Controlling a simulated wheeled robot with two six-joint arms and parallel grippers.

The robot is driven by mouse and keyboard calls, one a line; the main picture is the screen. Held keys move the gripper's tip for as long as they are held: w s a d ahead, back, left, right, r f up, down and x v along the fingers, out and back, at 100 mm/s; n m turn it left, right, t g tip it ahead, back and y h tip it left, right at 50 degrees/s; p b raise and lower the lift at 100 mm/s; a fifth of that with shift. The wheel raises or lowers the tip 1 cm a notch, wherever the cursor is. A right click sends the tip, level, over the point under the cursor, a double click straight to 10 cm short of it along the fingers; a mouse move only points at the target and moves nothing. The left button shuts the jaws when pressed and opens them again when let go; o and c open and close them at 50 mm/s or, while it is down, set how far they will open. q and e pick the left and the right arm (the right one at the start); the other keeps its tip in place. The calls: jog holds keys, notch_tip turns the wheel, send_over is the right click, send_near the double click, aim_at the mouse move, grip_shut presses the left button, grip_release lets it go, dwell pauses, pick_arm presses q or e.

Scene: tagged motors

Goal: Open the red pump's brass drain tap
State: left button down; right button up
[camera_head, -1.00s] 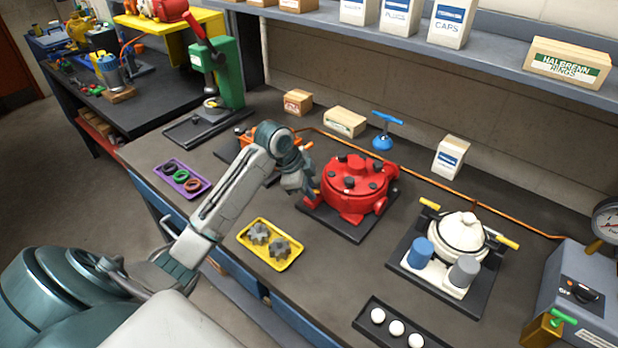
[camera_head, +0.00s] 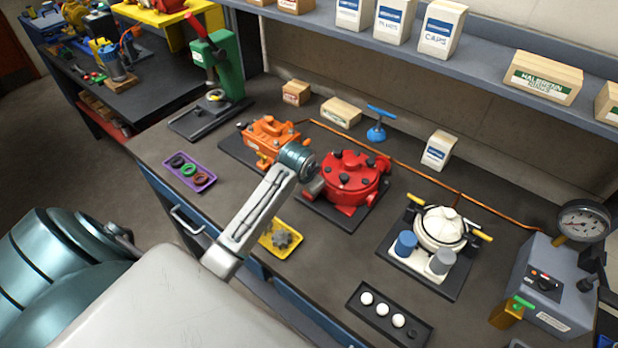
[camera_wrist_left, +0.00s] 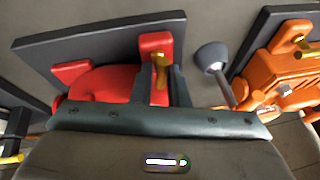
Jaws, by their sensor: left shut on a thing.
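The red pump (camera_head: 350,178) stands on a dark base plate in the middle of the bench, with black knobs on its lid. Its brass drain tap (camera_wrist_left: 160,66) shows in the left wrist view, on a red stub at the pump's side. My left gripper (camera_wrist_left: 160,88) has one finger on each side of the tap and is shut on it. In the head view my left gripper (camera_head: 313,187) is at the pump's left side, and the tap there is hidden by my wrist. My right gripper is not in view.
An orange pump (camera_head: 266,136) stands close to the left, partly behind my wrist. A white pump (camera_head: 440,228) is to the right. A yellow tray (camera_head: 290,248) lies under my forearm, partly hidden. A blue T-handle (camera_head: 378,130) stands behind the red pump.

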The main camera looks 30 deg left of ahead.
pick_arm(q)
jog(key=shift+r+n+y, duration=0.1)
jog(key=shift+n+y, duration=0.2)
jog(key=shift+n, duration=0.3)
jog(key=shift+p, duration=0.3)
jog(key=c, duration=1.4)
grip_release()
jog(key=shift+c, duration=0.2)
jog(key=shift+r, duration=0.15)
jog(key=b+v, duration=0.3)
jog(key=v, duration=0.7)
jog(key=shift+r, duration=0.2)
jog(key=shift+s+d+f, duration=0.1)
